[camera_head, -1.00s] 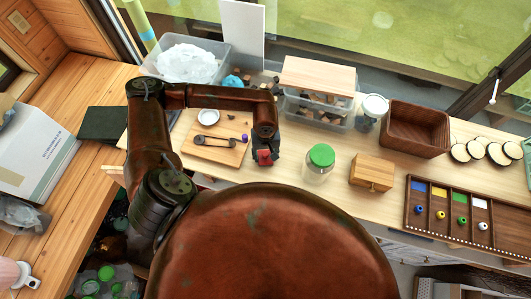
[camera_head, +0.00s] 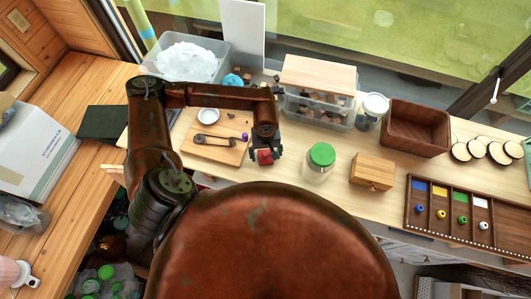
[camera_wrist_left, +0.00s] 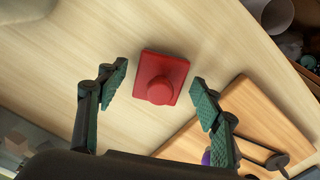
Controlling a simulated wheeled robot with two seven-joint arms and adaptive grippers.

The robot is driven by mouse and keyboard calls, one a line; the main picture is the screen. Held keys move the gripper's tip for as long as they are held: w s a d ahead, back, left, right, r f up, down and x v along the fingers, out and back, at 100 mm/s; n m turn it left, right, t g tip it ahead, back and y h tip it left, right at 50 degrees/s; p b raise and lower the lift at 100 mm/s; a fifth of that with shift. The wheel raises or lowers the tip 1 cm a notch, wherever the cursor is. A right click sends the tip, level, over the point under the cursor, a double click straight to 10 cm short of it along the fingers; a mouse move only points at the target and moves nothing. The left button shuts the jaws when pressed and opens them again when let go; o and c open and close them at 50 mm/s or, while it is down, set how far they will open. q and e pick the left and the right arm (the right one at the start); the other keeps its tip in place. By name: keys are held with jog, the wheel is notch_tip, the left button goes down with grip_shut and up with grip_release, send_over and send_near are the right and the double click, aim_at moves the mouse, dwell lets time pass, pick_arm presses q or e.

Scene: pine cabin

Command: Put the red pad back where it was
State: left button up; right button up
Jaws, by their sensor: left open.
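The red pad (camera_wrist_left: 168,72) is a square plate with a round knob on top. In the left wrist view it lies on the pale wooden worktop between and ahead of my open fingers, which do not touch it. In the head view the red pad (camera_head: 265,157) shows under my left gripper (camera_head: 266,149), right of the cutting board. In the wrist view my left gripper (camera_wrist_left: 158,107) has its green-padded fingers spread on either side. My right gripper is not in view.
The cutting board (camera_head: 228,154) with a dark tool lies just left of the pad. A green-lidded jar (camera_head: 319,164) and a small wooden box (camera_head: 372,172) stand to the right. Behind are a lidded clear bin (camera_head: 318,75) and a brown crate (camera_head: 414,129).

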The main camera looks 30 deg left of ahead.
aim_at(266, 153)
pick_arm(q)
notch_tip(266, 153, up, 11)
jog(key=b, duration=0.4)
jog(key=shift+f, duration=0.15)
jog(key=shift+r, duration=0.75)
